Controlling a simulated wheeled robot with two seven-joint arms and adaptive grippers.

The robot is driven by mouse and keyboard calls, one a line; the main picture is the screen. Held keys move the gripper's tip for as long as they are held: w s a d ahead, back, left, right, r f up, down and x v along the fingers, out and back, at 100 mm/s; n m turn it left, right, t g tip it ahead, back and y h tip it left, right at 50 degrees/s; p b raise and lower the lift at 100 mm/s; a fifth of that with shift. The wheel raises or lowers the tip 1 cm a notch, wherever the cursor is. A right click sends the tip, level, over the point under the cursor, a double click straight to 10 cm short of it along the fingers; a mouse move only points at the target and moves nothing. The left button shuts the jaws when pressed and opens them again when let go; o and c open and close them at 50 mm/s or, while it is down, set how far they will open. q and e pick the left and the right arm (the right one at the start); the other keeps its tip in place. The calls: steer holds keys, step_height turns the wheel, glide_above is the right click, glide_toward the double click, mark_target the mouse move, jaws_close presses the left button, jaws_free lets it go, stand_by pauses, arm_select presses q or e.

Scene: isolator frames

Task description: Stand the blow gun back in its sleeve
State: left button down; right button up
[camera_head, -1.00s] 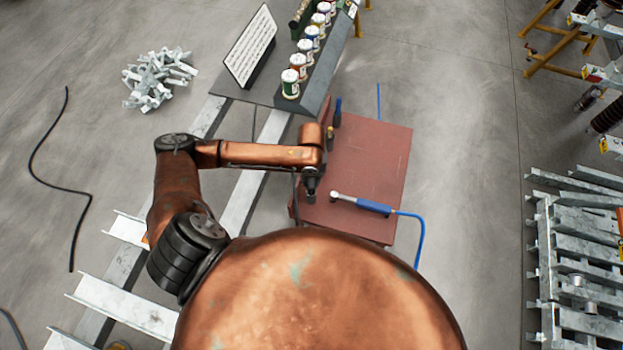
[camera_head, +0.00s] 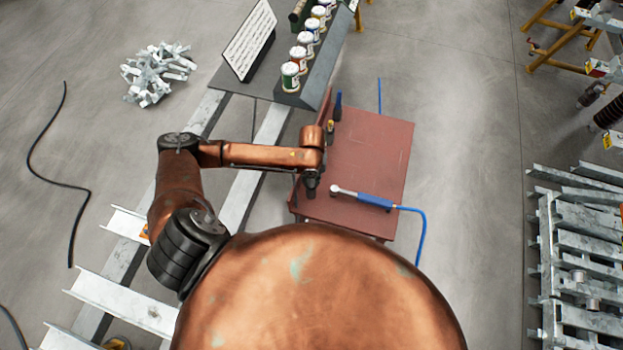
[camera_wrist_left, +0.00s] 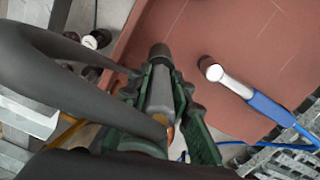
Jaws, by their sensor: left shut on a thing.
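My left gripper (camera_head: 311,190) is over the near left part of the red-brown table (camera_head: 382,150). In the left wrist view its green fingers (camera_wrist_left: 165,95) are closed around a grey cylindrical tool (camera_wrist_left: 160,88) with a dark end, probably the blow gun; the fingers hide much of it. A blue-handled tool (camera_head: 365,199) with a silver head lies to the right, apart from the gripper, with a blue hose. It also shows in the left wrist view (camera_wrist_left: 240,88). I cannot single out the empty sleeve. My right gripper is not in view.
Upright blue (camera_head: 338,106) and yellow-black (camera_head: 330,128) things stand at the table's left edge. A grey shelf with several cans (camera_head: 290,76) and a white sign (camera_head: 250,40) is beyond. The table's right half is mostly clear.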

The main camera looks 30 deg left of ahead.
arm_select(q)
steer(key=shift+f, duration=0.2)
steer(key=c, duration=1.7)
jaws_free()
steer(key=shift+r, duration=0.1)
step_height(320, 180, up, 12)
steer(key=shift+f, duration=0.1)
